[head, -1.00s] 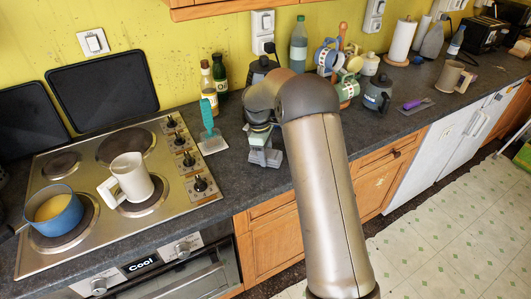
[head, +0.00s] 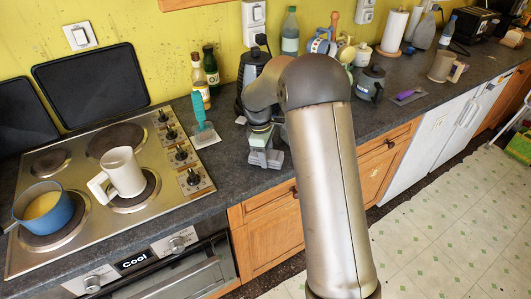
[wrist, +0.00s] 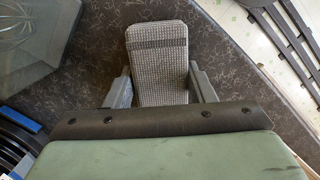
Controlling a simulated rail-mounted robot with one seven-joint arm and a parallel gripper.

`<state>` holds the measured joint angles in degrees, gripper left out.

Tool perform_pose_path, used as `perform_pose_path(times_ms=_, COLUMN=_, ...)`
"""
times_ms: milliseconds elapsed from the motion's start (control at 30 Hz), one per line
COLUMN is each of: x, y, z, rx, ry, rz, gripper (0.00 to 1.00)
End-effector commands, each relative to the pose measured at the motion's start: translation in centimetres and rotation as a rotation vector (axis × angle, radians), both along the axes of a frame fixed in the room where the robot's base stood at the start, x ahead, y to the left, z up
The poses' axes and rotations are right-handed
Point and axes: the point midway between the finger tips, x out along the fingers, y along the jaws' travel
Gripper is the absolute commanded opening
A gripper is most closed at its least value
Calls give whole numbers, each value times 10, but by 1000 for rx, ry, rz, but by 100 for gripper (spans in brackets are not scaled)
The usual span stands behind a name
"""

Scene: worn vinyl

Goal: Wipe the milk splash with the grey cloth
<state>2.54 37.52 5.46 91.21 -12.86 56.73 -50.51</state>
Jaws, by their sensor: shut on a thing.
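My gripper (head: 265,152) is low over the front of the dark worktop, right of the hob, partly hidden by my arm. In the wrist view my gripper (wrist: 160,80) has one finger on each side of the grey cloth (wrist: 158,62), a flat woven pad with a dark band near its far end. The fingers are shut on it. Dark speckled worktop shows around the cloth; whether the cloth touches it, I cannot tell. I cannot make out the milk splash in either view; my arm and gripper hide part of the worktop.
The hob (head: 90,225) holds a white jug (head: 122,172) and a blue pan (head: 58,217). Bottles (head: 211,68) and a black appliance (head: 250,72) stand behind. A grey jar (head: 370,82) and purple-handled tool (head: 408,95) are right.

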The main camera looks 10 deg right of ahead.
Motion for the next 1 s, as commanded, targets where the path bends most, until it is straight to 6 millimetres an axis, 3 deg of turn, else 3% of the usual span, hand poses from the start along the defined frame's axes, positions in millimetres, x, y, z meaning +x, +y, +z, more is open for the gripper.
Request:
perform_pose_path(times_ms=267, x=2, y=0, z=0, rx=0, ry=0, rz=0, gripper=31)
perform_pose_path(times_ms=700, x=38, y=12, z=0, rx=0, ry=1, rz=0, gripper=31)
perform_pose_path(times_ms=1000, x=46, y=14, z=-1, rx=0, ry=0, rz=0, gripper=31)
